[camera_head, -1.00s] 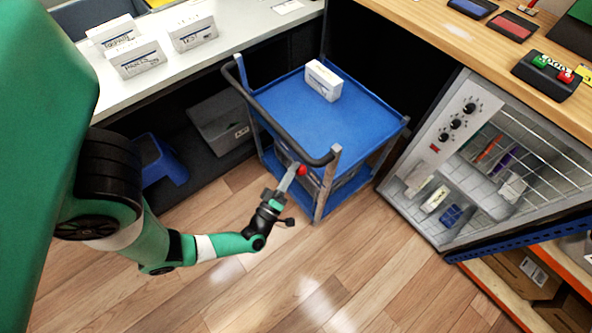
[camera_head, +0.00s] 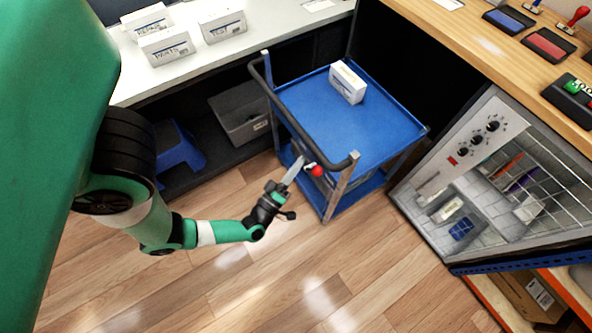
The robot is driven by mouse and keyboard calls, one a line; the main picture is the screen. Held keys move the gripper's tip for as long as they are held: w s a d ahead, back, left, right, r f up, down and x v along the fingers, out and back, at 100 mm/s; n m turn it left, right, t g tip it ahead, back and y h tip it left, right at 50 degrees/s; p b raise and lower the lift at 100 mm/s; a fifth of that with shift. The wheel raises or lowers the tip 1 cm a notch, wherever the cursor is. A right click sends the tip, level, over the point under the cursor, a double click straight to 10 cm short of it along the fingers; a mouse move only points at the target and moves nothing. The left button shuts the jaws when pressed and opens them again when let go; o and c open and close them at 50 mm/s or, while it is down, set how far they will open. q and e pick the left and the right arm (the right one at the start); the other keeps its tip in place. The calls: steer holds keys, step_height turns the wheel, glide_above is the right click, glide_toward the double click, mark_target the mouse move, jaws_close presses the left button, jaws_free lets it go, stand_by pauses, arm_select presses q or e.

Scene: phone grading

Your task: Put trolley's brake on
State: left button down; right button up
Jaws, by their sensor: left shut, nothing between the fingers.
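The blue trolley (camera_head: 372,132) stands on the wooden floor, with a dark push handle (camera_head: 290,118) on its near left side. A red knob (camera_head: 317,171), apparently the brake lever's, shows below the handle near the front corner post. My left gripper (camera_head: 300,162) is shut and empty, its grey fingers pointing up toward the handle side. Its tips lie just left of the red knob in the picture, with a small gap. I cannot tell their depth difference. The lever behind the knob is mostly hidden. My right gripper is out of view.
A white box (camera_head: 347,82) lies on the trolley's top shelf. A white counter (camera_head: 190,60) with several boxes is at upper left, a grey bin (camera_head: 240,115) and blue stool (camera_head: 178,148) below. A wooden bench (camera_head: 470,35) and grey panel (camera_head: 480,180) flank the right. The front floor is clear.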

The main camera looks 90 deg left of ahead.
arm_select(q)
steer(key=v, duration=0.8)
steer(key=shift+f, duration=0.25)
stand_by(0.4)
